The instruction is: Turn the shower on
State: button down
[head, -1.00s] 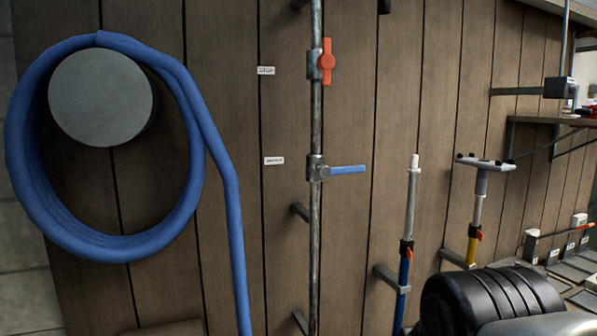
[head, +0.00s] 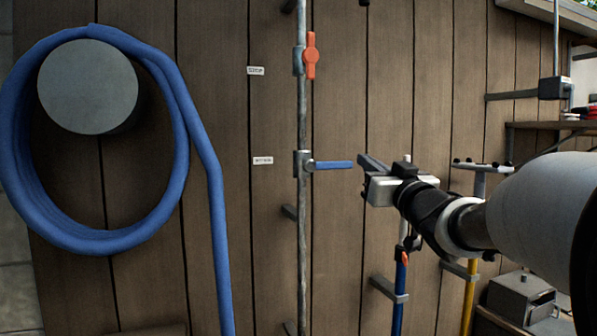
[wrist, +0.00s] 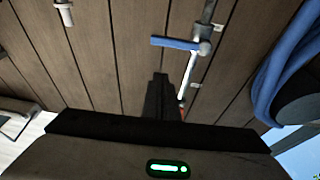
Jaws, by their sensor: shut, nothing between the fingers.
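A grey metal pipe (head: 302,225) runs up the wooden wall and carries two valves. The upper valve has an orange handle (head: 311,55) standing upright along the pipe. The lower valve has a blue lever (head: 333,165) pointing straight out to the right, across the pipe. The blue lever also shows in the wrist view (wrist: 175,43), beyond the fingers. My gripper (head: 372,162) is shut and empty, just right of the lever's free end, with a small gap in the picture. Its dark fingers (wrist: 160,95) show in the wrist view.
Small white labels (head: 256,71) (head: 263,160) sit left of each valve; their text is too small to read. A coiled blue hose (head: 50,225) hangs on a round grey holder (head: 88,87) at left. Poles (head: 400,290) on wall brackets stand below and right of my gripper.

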jog(key=shift+a+r+n+y, duration=0.3)
jog(key=shift+r+n+y, duration=0.15)
jog(key=shift+y, duration=0.35)
notch_tip(320, 180, up, 3)
jog(key=p, duration=0.2)
send_over(327, 165)
jog(key=s+d, duration=0.1)
jog(key=d, duration=0.3)
notch_tip(327, 165, down, 4)
jog(key=shift+s+r+b, duration=0.1)
jog(key=shift+s+b, duration=0.05)
jog(key=shift+b, duration=0.3)
